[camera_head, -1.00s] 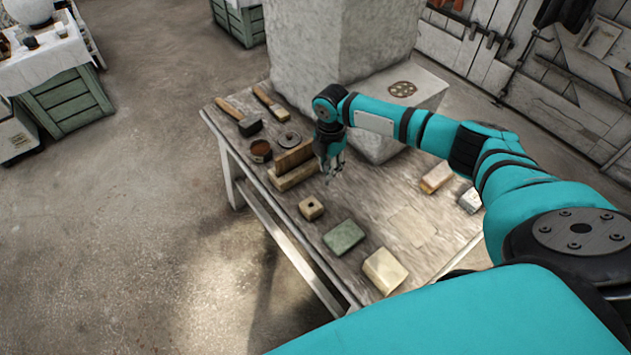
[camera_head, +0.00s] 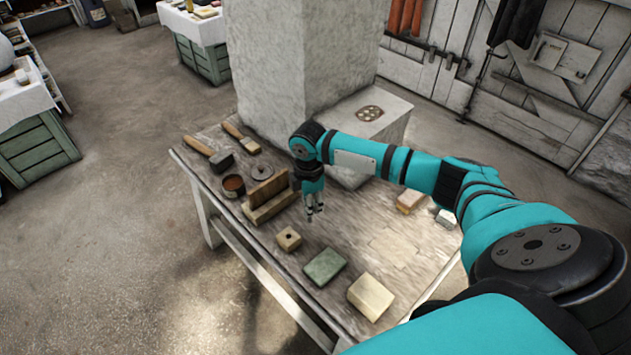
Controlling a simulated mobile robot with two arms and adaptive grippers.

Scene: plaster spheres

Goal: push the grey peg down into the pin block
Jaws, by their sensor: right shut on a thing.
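The pin block (camera_head: 289,239) is a small light wooden cube with a dark hole in its top. It sits on the worktable near its left front edge. My right gripper (camera_head: 314,209) points down, behind and a little right of the block, apart from it. It is shut on what looks like the grey peg (camera_head: 309,217), a thin, tiny thing at the fingertips that is mostly hidden. My left gripper is not in view.
A wooden slotted stand (camera_head: 268,204) is close left of my gripper. A green block (camera_head: 324,266) and a cream block (camera_head: 370,297) lie in front. A plaster pillar (camera_head: 267,70) rises behind.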

